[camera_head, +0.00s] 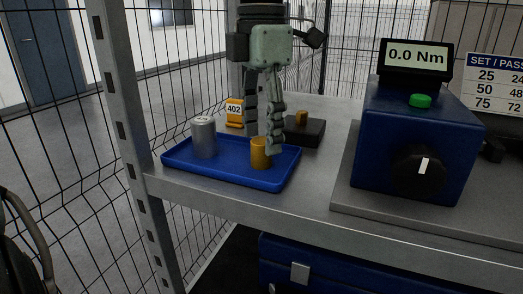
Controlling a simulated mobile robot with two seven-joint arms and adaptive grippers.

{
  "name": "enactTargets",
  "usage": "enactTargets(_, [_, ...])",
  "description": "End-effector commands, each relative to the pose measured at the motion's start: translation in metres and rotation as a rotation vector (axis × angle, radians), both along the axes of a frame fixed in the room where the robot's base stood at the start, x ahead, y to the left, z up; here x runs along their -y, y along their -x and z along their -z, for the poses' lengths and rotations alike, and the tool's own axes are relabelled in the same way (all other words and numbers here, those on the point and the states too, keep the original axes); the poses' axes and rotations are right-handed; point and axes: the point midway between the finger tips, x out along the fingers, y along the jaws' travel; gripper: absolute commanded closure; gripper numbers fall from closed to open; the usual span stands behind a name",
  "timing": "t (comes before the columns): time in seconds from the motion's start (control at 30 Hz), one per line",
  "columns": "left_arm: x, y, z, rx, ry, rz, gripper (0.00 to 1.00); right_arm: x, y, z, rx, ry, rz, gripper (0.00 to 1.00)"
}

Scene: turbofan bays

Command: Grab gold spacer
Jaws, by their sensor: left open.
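The gold spacer (259,158) is a short upright cylinder standing in the right part of a shallow blue tray (225,178). My left gripper (262,143) points down over it from above, open. One finger comes down at the spacer's upper left, the other at its right side, partly covering it. I cannot tell whether either finger touches it. A silver cylinder (204,138) stands upright in the left part of the tray. My right gripper is not in view.
A dark block (305,132) with a small orange-brown piece (301,117) sits behind right. A blue torque tester (415,140) reading 0.0 Nm stands right. A metal post (120,130) rises left of the tray.

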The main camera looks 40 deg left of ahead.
Motion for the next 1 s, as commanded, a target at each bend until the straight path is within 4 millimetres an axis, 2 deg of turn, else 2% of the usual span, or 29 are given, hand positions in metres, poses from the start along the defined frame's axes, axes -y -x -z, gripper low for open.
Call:
enactTargets(0.1, [0.000, 0.001, 0.017, -0.002, 0.001, -0.001, 0.45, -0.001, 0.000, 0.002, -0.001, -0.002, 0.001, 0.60])
enactTargets(0.2, [-0.001, 0.001, 0.025, 0.000, 0.000, -0.001, 0.45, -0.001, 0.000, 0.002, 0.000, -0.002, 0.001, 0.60])
enactTargets(0.43, [-0.001, 0.000, 0.026, 0.002, 0.001, -0.002, 0.45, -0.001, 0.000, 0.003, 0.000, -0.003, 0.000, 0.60])
enactTargets(0.87, [0.000, 0.000, 0.026, 0.002, 0.000, -0.002, 0.97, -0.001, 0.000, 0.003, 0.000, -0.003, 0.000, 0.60])
enactTargets(1.0, [0.000, 0.000, 0.026, 0.003, 0.000, -0.002, 1.00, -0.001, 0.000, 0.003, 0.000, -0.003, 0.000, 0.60])
